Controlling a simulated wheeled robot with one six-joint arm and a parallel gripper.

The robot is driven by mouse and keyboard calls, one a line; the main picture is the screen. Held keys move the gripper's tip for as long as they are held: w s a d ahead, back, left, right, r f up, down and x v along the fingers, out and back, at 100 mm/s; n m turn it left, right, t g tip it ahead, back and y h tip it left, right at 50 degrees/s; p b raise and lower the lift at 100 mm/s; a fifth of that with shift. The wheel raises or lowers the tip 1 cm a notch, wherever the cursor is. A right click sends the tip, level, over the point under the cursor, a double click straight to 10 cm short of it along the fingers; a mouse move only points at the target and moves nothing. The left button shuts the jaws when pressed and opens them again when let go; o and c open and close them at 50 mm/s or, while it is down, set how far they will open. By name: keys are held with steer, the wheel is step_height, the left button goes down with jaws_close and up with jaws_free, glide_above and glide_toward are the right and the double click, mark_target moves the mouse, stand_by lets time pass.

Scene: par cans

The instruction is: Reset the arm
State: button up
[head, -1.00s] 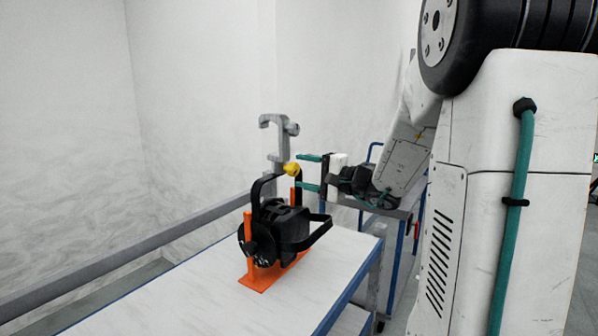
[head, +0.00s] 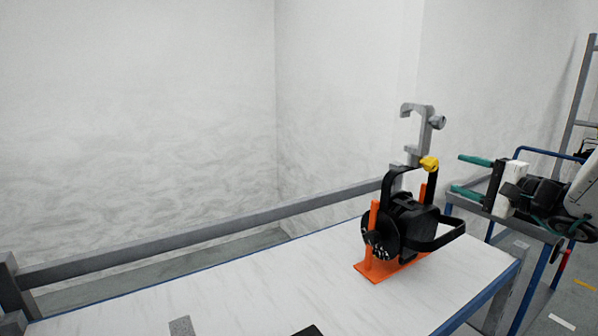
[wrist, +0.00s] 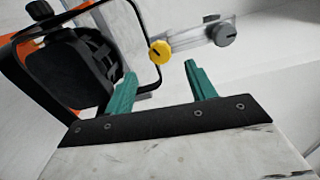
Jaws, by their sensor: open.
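My gripper (head: 472,176) is open and empty in the head view, with its two green fingers pointing left toward the par can (head: 405,228). A small gap lies between the fingertips and the yellow knob (head: 429,163) on the par can's yoke. The black par can stands on an orange stand (head: 374,270) on the white table, with a grey hook clamp (head: 424,118) upright above it. In the wrist view both green fingers (wrist: 158,85) are spread apart with nothing between them. The yellow knob (wrist: 160,52) shows just beyond them, and the black can (wrist: 70,75) is at the left.
The white table (head: 300,280) has blue edges and much bare top left of the stand. A grey rail (head: 200,226) runs along its far side. A blue-framed cart (head: 517,226) stands under my gripper at the right. A dark object (head: 308,331) shows at the bottom edge.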

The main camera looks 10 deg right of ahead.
steer(key=s+a+f+n+g, duration=0.3)
steer(key=s+a+f+g, duration=0.2)
steer(key=s+a+g, duration=0.3)
steer(key=s+a+f+n+g, duration=0.45)
steer(key=s+a+g, duration=0.3)
steer(key=a, duration=0.35)
steer(key=s+a+n+h, duration=0.3)
steer(key=s+n+h, duration=0.3)
steer(key=s, duration=0.4)
steer(key=shift+r+n, duration=0.45)
steer(key=shift+n, duration=0.2)
